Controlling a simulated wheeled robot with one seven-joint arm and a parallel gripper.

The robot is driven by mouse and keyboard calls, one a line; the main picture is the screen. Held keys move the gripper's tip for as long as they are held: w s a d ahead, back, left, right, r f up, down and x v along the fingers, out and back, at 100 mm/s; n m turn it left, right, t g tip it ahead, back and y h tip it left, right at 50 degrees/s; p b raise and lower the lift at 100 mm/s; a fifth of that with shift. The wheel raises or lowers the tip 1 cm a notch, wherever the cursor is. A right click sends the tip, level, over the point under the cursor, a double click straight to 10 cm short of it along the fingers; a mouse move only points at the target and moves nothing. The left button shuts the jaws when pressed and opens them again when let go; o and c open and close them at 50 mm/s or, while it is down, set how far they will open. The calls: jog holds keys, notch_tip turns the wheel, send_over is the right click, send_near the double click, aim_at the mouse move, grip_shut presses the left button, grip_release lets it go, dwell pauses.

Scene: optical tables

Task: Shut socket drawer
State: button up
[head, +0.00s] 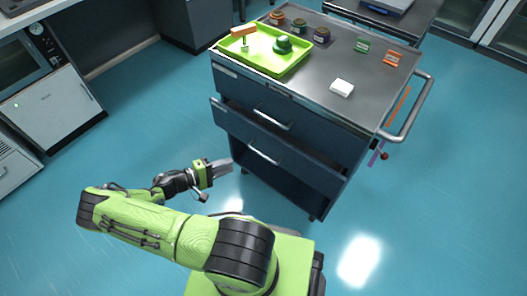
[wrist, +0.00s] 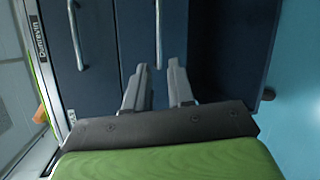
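A dark blue tool cart (head: 330,115) stands in the head view with one drawer (head: 300,165) pulled out, its dark inside showing along the top edge. I see no label naming it as the socket drawer. Its bar handle (head: 263,153) is on the front face. My gripper (head: 230,164) is at the left of that front, low and close to it. In the wrist view my gripper (wrist: 158,82) has its two fingers apart, with nothing between the tips. A bar handle (wrist: 158,35) lies just beyond them. I cannot tell whether the fingers touch the front.
The drawer above, with its handle (head: 272,119), looks shut. On the cart top are a green tray (head: 262,62), several jars, a white box (head: 342,88) and small orange and green items. A side push bar (head: 416,110) sticks out right. Blue floor (head: 150,130) is free at left.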

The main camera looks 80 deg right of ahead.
aim_at(262, 155)
jog(key=s+d+f+b, duration=0.1)
jog(key=s+d, duration=0.2)
jog(key=s+d+f+m, duration=0.1)
jog(key=s+d, duration=0.2)
jog(key=s, duration=0.1)
jog(key=s+d+f+m+g+b, duration=0.1)
jog(key=s+d, duration=0.2)
jog(key=d, duration=0.1)
jog(key=shift+s+f+b, duration=0.1)
jog(key=shift+s+b, duration=0.25)
grip_shut()
